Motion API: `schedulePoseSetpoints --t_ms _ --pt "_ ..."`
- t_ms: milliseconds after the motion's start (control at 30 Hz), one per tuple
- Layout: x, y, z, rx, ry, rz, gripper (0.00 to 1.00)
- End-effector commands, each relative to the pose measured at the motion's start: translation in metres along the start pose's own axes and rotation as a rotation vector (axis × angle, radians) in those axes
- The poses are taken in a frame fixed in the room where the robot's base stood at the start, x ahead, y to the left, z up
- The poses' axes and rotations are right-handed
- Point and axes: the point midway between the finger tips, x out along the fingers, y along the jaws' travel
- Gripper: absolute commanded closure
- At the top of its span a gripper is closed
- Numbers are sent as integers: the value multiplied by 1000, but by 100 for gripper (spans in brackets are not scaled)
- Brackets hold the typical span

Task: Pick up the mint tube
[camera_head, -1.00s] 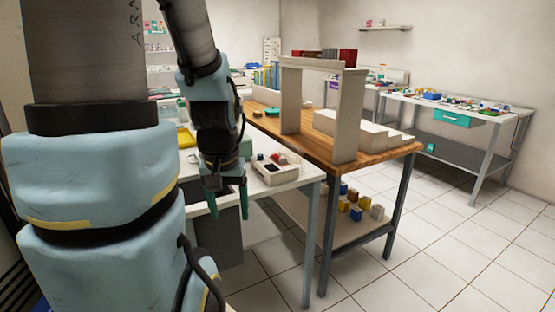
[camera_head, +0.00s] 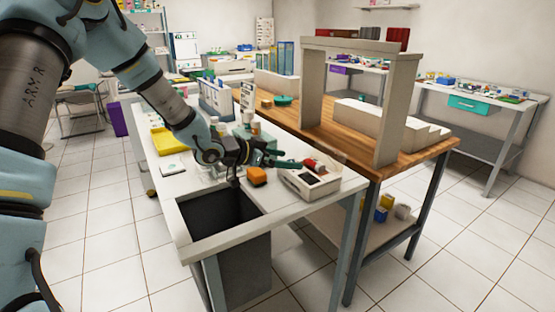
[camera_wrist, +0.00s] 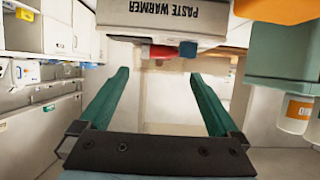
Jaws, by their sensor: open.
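A white box lettered PASTE WARMER (camera_head: 312,187) sits at the near right corner of the white table; it shows upside down in the wrist view (camera_wrist: 165,14). A red item (camera_head: 316,164) lies at its top, and the wrist view shows a red end (camera_wrist: 163,51) and a blue end (camera_wrist: 188,49) there. I cannot make out for sure which item is the mint tube. My gripper (camera_head: 291,159) has teal fingers. It is open and empty, pointing toward the warmer; the wrist view shows a wide gap between the fingertips (camera_wrist: 160,74).
A yellow tray (camera_head: 163,141) lies further left. A wooden table with a pale arch (camera_head: 391,110) stands behind, close to the warmer.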

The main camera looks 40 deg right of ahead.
Motion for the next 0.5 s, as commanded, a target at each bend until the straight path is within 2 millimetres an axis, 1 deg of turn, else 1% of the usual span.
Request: schedulePoseSetpoints --t_ms 67,200,300,500 --pt "12 4 -3 3 11 14 3" --pt "33 4 -3 3 8 12 3" --pt "46 3 -2 1 7 9 3" --pt "60 3 -2 2 5 8 3"
